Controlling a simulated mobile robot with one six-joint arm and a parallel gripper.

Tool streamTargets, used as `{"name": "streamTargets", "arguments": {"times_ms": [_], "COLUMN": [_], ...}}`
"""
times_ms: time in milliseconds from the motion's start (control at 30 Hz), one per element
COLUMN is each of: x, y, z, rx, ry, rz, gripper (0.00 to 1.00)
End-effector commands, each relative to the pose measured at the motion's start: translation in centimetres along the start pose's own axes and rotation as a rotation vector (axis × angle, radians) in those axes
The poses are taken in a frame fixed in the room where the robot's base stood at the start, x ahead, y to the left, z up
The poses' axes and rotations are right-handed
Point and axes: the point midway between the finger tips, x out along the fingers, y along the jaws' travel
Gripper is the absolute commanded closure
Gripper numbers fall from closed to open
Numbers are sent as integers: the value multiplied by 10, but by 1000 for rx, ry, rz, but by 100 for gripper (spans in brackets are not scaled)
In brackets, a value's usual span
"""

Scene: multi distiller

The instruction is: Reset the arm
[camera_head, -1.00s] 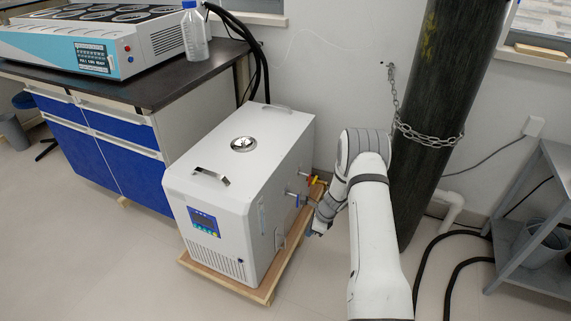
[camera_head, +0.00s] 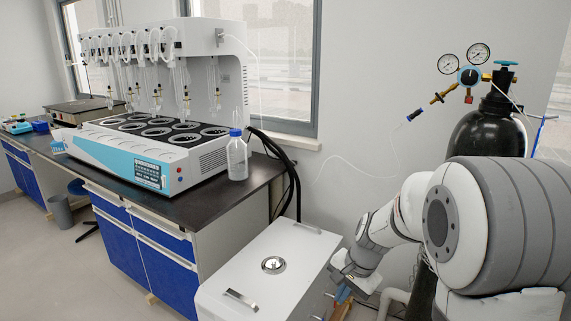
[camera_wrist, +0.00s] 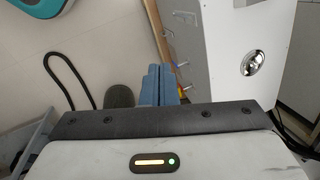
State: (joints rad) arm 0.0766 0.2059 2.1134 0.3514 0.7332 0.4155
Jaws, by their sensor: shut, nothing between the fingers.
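My gripper (camera_wrist: 159,84) shows in the wrist view with its two blue fingers side by side, shut and empty. It points down beside the white chiller box (camera_wrist: 215,50), near the valves (camera_wrist: 182,66) on its side. In the head view my gripper (camera_head: 343,294) is at the right side of the chiller box (camera_head: 262,270), partly hidden by its edge and the lower picture border. My arm is bent, with a large joint close to the head camera at the right.
A multi-position distiller (camera_head: 165,125) stands on the dark bench (camera_head: 195,207) with a clear bottle (camera_head: 237,158) beside it. A black gas cylinder (camera_head: 485,130) with gauges stands behind my arm. Black hoses (camera_head: 290,165) run down behind the chiller. Floor is free at the left.

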Motion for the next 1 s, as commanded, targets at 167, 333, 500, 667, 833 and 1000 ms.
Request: {"name": "streamTargets", "arguments": {"times_ms": [167, 333, 500, 667, 833, 1000], "x": [-95, -159, -200, -216, -217, -217], "y": [17, 44, 72, 87, 93, 92], "z": [50, 95, 128, 144, 148, 147], "rx": [-248, -473, -653, -746, -773, -771], "ry": [54, 102, 142, 160, 164, 164], "rz": [35, 86, 140, 173, 184, 184], "gripper": [100, 100, 100, 100, 100, 100]}}
